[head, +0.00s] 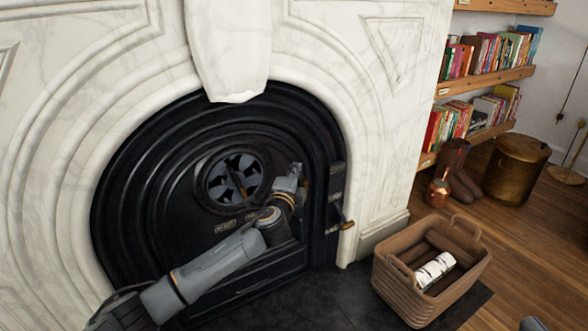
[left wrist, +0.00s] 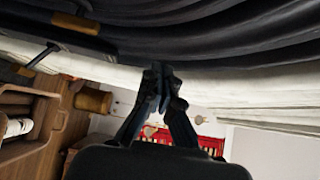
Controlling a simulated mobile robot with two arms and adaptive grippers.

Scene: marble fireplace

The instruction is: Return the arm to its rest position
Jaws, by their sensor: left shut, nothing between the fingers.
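My left arm reaches in from the lower left of the head view, across the front of the black fireplace door (head: 165,215). My left gripper (head: 298,168) is in front of the door's right part, to the right of the round vent (head: 235,178). In the left wrist view the fingers of my left gripper (left wrist: 160,72) are together with nothing between them. The door looks shut. Its latch handle (head: 342,216) sticks out at the right edge, apart from the gripper.
A white marble surround (head: 375,170) frames the door.

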